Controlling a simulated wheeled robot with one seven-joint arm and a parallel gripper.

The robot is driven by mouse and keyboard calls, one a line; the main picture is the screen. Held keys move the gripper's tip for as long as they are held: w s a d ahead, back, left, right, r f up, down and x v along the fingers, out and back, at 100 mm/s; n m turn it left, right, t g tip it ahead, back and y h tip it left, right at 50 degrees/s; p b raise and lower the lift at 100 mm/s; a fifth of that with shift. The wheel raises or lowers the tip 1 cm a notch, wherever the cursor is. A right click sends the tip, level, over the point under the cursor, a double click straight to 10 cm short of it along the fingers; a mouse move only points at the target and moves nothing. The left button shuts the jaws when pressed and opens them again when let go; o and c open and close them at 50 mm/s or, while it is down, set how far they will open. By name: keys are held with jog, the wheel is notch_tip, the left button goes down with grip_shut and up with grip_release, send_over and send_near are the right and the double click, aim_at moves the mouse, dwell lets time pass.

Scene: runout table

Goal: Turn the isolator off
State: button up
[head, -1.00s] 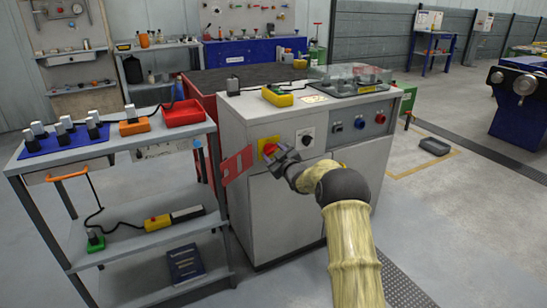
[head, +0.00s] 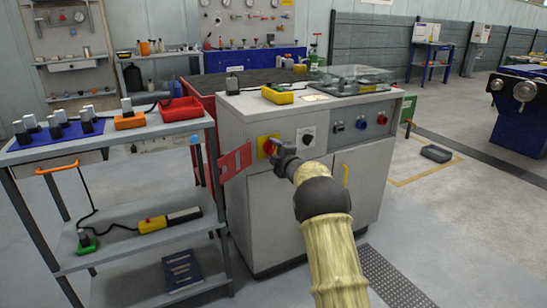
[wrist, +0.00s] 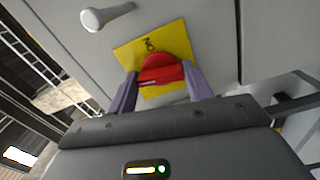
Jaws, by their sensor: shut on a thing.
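The isolator is a red rotary knob (wrist: 162,70) on a yellow plate (wrist: 178,30) on the grey cabinet front. In the wrist view my gripper (wrist: 162,88) has one finger on each side of the knob and is shut on it. A small dark marking shows on the plate above the knob. In the head view the yellow plate (head: 262,152) is on the upper left of the cabinet front. My gripper (head: 276,148) reaches it from the front right and hides most of the knob.
A grey lever handle (wrist: 105,16) is beside the plate. A black switch (head: 306,139) and several buttons (head: 360,123) are to the right on the cabinet (head: 250,220). A red panel (head: 236,160) sticks out at its left, near a shelf trolley (head: 150,255).

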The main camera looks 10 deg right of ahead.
jog(key=shift+f+n+b, duration=0.2)
jog(key=shift+n+b, duration=0.3)
jog(key=shift+n, duration=0.4)
jog(key=o, duration=1)
jog(key=shift+r, duration=0.1)
jog(key=shift+s, duration=0.15)
jog(key=p+v, duration=0.3)
jog(key=v, duration=1.4)
jog(key=shift+s+r, duration=0.1)
